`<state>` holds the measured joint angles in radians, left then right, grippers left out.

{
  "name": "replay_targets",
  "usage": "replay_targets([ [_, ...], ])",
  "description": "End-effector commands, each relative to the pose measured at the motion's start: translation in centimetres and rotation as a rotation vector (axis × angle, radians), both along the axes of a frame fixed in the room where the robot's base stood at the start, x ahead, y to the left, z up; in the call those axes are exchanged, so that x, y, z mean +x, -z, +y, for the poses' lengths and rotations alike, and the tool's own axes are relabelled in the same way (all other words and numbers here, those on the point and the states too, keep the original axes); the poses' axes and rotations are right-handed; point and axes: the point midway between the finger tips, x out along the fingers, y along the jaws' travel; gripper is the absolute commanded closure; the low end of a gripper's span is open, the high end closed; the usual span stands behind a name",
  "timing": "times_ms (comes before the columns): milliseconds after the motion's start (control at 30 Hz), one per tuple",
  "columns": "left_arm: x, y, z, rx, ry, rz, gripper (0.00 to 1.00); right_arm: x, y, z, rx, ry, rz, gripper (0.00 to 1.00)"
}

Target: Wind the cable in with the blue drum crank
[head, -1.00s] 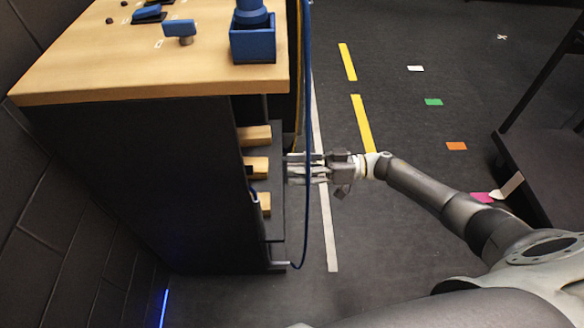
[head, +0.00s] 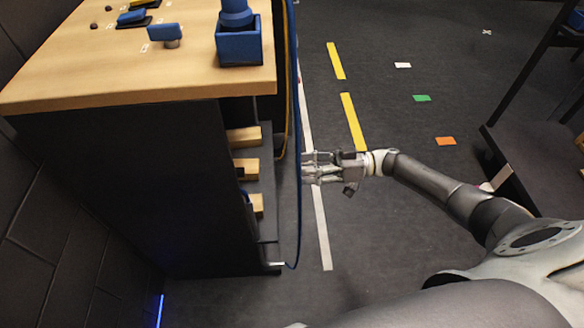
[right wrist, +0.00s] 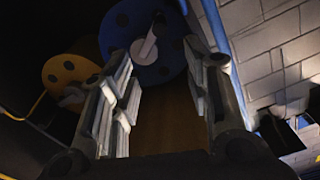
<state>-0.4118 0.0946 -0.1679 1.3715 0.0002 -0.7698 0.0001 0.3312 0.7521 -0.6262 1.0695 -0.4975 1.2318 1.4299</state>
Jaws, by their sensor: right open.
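The blue drum (right wrist: 115,36) shows in the right wrist view, upper middle, with round dark holes in its face. Its pale crank handle (right wrist: 148,42) sticks out toward the camera and appears between my fingertips. My right gripper (right wrist: 160,68) is open and empty; contact with the handle cannot be told. In the head view my right gripper (head: 308,168) is beside the bench's right side, pointing left. The blue cable (head: 297,130) hangs down past the bench edge by the fingertips. The drum is hidden in the head view. My left gripper is not in view.
A yellow drum (right wrist: 66,72) with its own crank is left of the blue one. The wooden bench (head: 150,75) carries a blue box (head: 239,48) and blue knobs. Wooden blocks (head: 245,169) jut from its side. Open floor lies to the right; a dark stand (head: 535,160) is at far right.

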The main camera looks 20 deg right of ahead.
Motion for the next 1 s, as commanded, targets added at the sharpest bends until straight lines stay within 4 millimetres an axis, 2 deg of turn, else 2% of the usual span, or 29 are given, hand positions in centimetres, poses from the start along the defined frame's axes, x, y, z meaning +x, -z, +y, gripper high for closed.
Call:
replay_targets([
  [100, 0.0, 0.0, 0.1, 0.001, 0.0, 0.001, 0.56, -0.8, 0.0, -2.7, -0.004, 0.003, 0.002, 0.56],
  [300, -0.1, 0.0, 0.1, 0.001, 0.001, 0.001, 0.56, -1.9, 0.0, -5.8, 0.0, 0.001, 0.001, 0.56],
  [500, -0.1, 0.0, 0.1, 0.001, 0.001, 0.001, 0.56, -2.3, -0.1, -7.0, 0.002, 0.001, -0.001, 0.56],
  [733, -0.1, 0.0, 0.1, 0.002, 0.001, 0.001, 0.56, -2.3, -0.1, -7.1, 0.002, 0.001, -0.001, 0.56],
  [767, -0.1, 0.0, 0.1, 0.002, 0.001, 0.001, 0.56, -2.3, -0.1, -7.1, 0.002, 0.001, -0.001, 0.57],
  [1000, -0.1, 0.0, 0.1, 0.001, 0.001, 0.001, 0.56, -2.3, -0.1, -7.0, 0.002, 0.002, -0.002, 0.88],
])
